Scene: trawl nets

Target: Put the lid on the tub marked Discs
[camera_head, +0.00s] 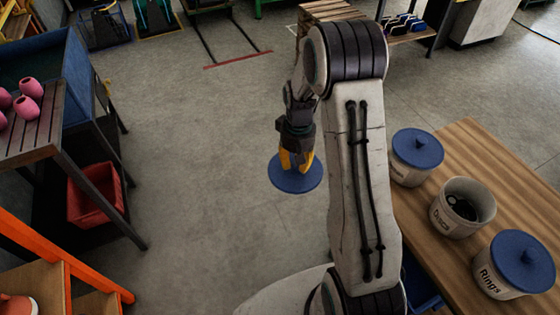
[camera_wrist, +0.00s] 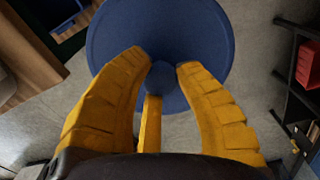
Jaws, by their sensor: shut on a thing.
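My gripper (camera_head: 297,160) is shut on the knob of a round blue lid (camera_head: 296,178) and holds it over open floor, left of the wooden table. In the wrist view the yellow fingers (camera_wrist: 163,72) stand around the knob, and the lid (camera_wrist: 205,25) fills the upper middle. An open whitish tub (camera_head: 452,222) stands on the table with dark things inside; its label is too blurred to read surely, but seems to be Discs. A tub marked Rings (camera_head: 486,280), with a blue lid on, stands nearer. A third tub (camera_head: 404,175) with a blue lid on stands farther back.
The wooden table (camera_head: 480,150) is at the right, with bare wood beyond the tubs. At the left are a slatted bench (camera_head: 40,140) with pink things, a red bin (camera_head: 95,193) and an orange-railed stand (camera_head: 60,255). The floor between is clear.

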